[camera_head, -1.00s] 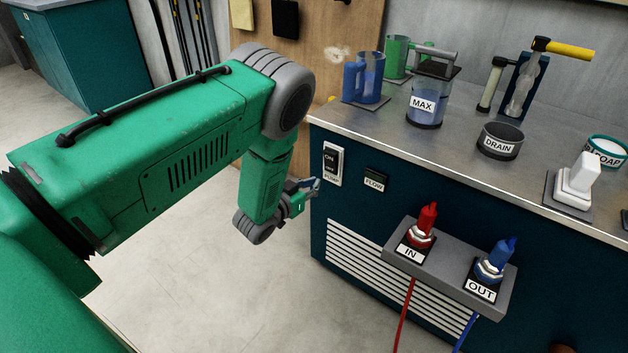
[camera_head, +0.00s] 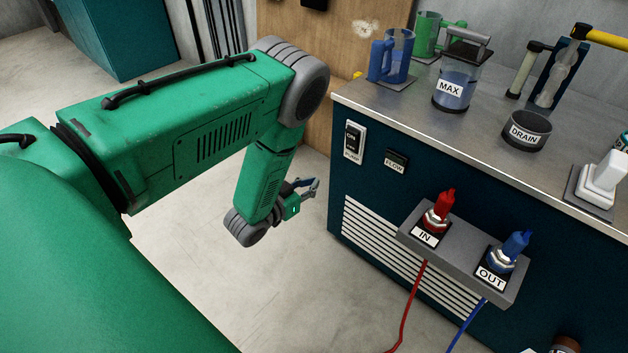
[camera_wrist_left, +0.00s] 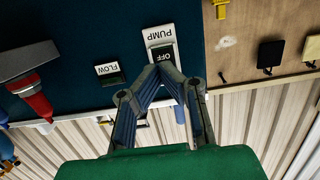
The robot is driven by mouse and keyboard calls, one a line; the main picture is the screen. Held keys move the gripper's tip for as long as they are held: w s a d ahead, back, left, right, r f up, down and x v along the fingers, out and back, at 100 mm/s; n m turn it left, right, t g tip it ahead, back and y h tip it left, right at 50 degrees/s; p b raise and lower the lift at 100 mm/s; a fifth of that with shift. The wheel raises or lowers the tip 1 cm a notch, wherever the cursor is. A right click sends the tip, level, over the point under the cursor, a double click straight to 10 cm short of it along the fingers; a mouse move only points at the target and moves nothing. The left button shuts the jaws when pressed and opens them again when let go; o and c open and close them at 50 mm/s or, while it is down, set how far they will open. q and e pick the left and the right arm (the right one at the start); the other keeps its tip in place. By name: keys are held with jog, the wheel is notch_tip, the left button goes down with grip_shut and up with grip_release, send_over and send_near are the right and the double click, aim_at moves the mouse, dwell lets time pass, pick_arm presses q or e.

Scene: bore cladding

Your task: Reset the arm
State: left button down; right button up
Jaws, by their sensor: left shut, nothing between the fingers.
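My left arm reaches in from the left in the head view, green with grey joints. My left gripper (camera_head: 316,186) hangs just left of the teal cabinet (camera_head: 365,185), over the pale floor, with clear space between them in the picture. Its fingers are together and empty. In the left wrist view, the gripper (camera_wrist_left: 160,72) shows with its fingertips meeting, and their tips overlap the lower edge of the pump switch (camera_wrist_left: 161,38). Whether they touch it cannot be told there. The switch also shows on the cabinet front in the head view (camera_head: 354,142). My right gripper is not in view.
The FLOW indicator (camera_head: 396,160) sits right of the switch. A grey shelf (camera_head: 462,258) juts out with the red IN connector (camera_head: 437,215) and blue OUT connector (camera_head: 507,252), hoses hanging below. The MAX jug (camera_head: 459,80) stands on the counter. Floor left of the cabinet is clear.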

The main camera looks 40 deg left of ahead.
pick_arm(q)
jog(key=shift+d, duration=0.1)
jog(key=s+d+r+g+p, duration=0.1)
jog(key=s+d+g+p, duration=0.2)
jog(key=s, duration=0.7)
jog(key=s+d+r+g+y+p, duration=0.1)
jog(key=s+d+r+g+p, duration=0.1)
jog(key=s+g, duration=0.5)
jog(key=s+d+r+g+p, duration=0.1)
jog(key=s+d+g+p, duration=0.3)
jog(key=s, duration=0.9)
jog(key=shift+s+r+g, duration=0.15)
jog(key=shift+r+g, duration=0.15)
jog(key=shift+g, duration=0.5)
jog(key=shift+d, duration=0.1)
